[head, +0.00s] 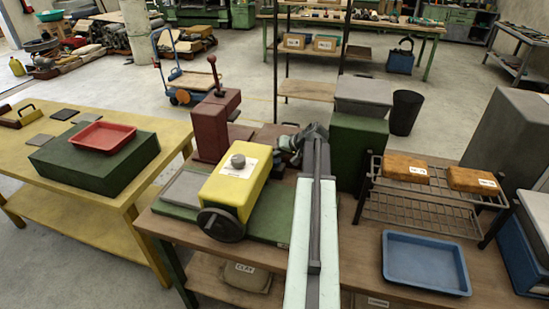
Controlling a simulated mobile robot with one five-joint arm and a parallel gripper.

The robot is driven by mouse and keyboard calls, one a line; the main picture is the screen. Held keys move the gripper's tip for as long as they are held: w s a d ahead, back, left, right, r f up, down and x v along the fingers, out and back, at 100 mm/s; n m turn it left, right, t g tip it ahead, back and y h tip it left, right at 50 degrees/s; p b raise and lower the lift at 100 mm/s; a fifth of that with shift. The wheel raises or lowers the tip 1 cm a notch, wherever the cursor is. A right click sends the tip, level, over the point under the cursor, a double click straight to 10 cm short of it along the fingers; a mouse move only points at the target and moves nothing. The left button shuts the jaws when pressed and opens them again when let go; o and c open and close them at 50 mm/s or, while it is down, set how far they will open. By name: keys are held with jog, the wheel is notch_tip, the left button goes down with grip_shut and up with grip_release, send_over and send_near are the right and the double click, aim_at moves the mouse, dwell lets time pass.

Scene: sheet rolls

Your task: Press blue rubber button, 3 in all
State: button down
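I cannot make out a blue rubber button in the head view. A yellow machine (233,188) stands on a green base on the wooden bench, with a white label and a round grey knob (238,161) on top and a dark wheel (221,225) at its front. My arm reaches away from the bottom of the view, to the right of the yellow machine. My gripper (293,146) is dark, small and beyond the machine's far right corner; its fingers are too unclear to show whether they are open or shut.
A dark red block with a lever (211,130) stands behind the yellow machine. A green block (358,148), a wire rack (432,211) with orange packs (405,167) and a blue tray (426,262) are on the right.

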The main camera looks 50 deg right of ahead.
aim_at(277, 160)
jog(key=shift+r+p, duration=1.25)
jog(key=shift+r, duration=0.05)
notch_tip(277, 160, up, 5)
jog(key=p, duration=0.5)
